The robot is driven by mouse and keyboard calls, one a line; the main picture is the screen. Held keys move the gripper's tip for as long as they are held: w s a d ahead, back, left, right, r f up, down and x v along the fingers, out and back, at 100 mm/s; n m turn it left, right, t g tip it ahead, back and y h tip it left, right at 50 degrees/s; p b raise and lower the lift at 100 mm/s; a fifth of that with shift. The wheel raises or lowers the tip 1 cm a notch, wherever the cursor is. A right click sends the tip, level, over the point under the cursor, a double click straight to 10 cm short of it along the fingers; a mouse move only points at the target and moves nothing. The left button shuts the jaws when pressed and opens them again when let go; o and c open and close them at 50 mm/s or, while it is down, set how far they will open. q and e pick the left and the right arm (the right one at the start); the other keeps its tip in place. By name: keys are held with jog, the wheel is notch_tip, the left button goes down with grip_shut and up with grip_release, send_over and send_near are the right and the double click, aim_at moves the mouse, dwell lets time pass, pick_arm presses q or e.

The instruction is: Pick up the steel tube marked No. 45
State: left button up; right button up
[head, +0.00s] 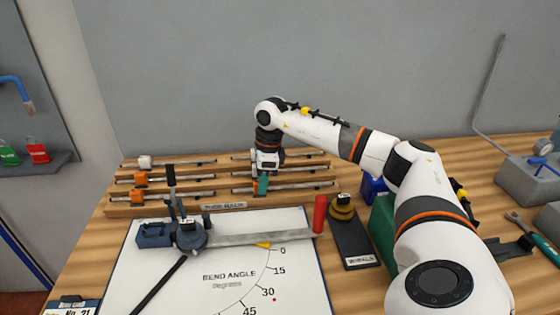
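Several thin steel tubes lie across a wooden rack labelled as tube rails (225,206), in left and right columns. No number can be read on any tube, so I cannot tell which is No. 45. My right gripper (262,186) points down over the front tube of the right column (305,187). Its teal fingertips are at that tube's height, near its left part. The fingers hide that stretch of tube, and whether they are open or shut on it does not show. My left gripper is not in view.
A bending tool (190,236) with upright handles sits on a white bend-angle board (225,275) before the rack. A red cylinder (320,214) and a black stand with a yellow-black stack (342,208) are to its right. A card reading No. 21 (75,308) lies front left.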

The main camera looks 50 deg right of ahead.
jog(key=shift+c, duration=0.3)
grip_shut()
jog(key=shift+r, duration=0.1)
jog(key=shift+r, duration=0.1)
jog(key=shift+r+p, duration=2.8)
jog(key=shift+r, duration=0.6)
